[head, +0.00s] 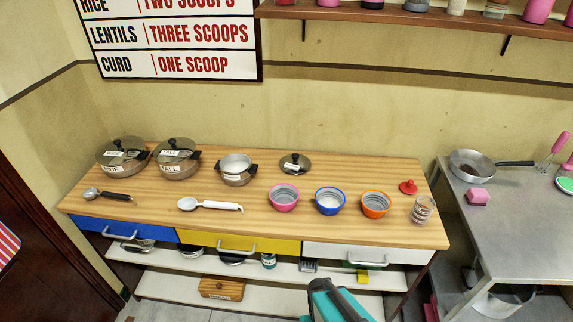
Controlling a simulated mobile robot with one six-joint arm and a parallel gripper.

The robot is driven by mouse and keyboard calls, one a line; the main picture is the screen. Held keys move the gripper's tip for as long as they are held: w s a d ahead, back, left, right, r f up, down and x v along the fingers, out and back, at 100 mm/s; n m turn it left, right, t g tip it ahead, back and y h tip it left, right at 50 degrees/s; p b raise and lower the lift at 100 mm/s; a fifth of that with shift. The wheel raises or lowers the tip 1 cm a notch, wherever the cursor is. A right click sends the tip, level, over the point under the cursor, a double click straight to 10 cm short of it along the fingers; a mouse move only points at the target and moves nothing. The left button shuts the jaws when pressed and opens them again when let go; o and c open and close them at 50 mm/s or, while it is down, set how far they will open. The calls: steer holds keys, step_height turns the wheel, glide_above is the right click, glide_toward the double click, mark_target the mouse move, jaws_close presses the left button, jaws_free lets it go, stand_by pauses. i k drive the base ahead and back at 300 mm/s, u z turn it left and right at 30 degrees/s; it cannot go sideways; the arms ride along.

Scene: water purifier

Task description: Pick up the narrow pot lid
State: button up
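A loose dark, round pot lid (295,159) with a black knob and a white label lies flat near the back of the wooden counter. Its label is too small to read. The small open pot (236,179) just left of it has no lid on it, and the two are apart. A teal and dark part of my arm shows at the bottom edge, well in front of the counter. My gripper's fingers cannot be made out, and no part of my arm touches the lid.
Two lidded pots (122,168) (177,170) stand at the back left of the counter (330,237). Two ladles lie in front. Pink (283,206), blue (329,209) and orange (375,212) bowls, a red lid (408,187) and a glass (422,210) stand to the right.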

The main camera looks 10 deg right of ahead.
mark_target(295, 164)
steer(key=z, duration=0.4)
steer(key=k, duration=1.35)
steer(key=u, duration=0.2)
steer(key=i, duration=1)
steer(key=u, duration=0.05)
